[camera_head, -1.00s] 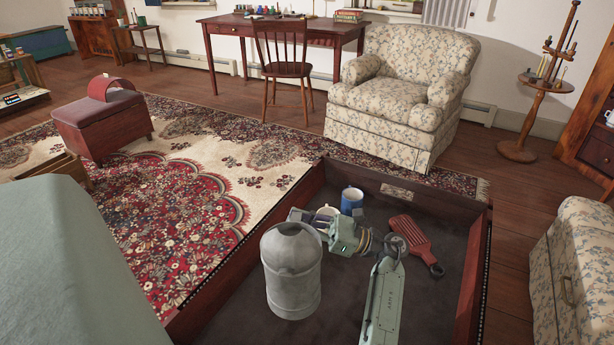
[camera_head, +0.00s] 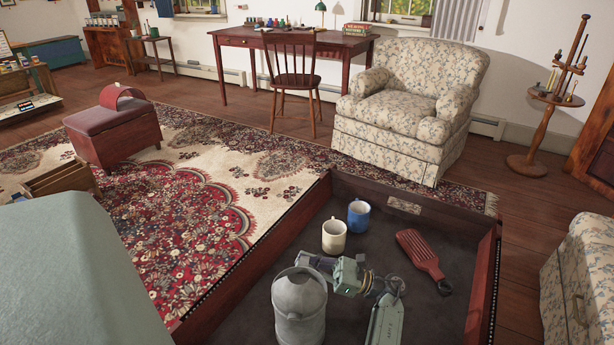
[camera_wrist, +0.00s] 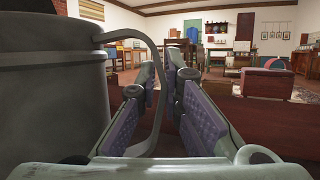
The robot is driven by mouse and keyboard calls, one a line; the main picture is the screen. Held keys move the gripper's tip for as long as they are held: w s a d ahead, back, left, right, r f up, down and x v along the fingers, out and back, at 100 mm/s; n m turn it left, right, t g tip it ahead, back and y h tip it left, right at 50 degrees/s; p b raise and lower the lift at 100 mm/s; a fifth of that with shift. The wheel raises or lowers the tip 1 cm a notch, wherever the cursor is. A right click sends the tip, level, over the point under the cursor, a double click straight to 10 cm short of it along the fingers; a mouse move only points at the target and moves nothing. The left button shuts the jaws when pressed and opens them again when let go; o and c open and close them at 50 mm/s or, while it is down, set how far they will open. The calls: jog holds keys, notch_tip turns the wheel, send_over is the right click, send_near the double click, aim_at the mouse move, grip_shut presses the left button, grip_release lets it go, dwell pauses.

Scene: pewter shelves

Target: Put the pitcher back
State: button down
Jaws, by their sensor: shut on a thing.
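The pitcher (camera_head: 300,308) is a grey metal can-shaped vessel with a domed, partly hooded top. It stands upright in the head view, at the near part of a dark-lined wooden tray. I cannot tell whether its base touches the tray, as its lower end is cut off by the frame. My gripper (camera_head: 314,262) is just behind and right of it, with purple finger pads. In the wrist view the pitcher (camera_wrist: 52,105) fills the left side. Its thin curved handle runs between the fingers of my gripper (camera_wrist: 168,80), which is shut on it.
The tray (camera_head: 258,262) has raised reddish walls. Inside it are a cream mug (camera_head: 334,238), a blue mug (camera_head: 359,214) and a red slotted paddle (camera_head: 420,254). A green draped surface (camera_head: 80,270) is at left, a floral armchair (camera_head: 405,110) behind, and another floral seat (camera_head: 590,270) at right.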

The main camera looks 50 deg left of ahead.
jog(key=shift+f, duration=0.1)
dwell(0.3)
jog(key=c, duration=1.7)
grip_release()
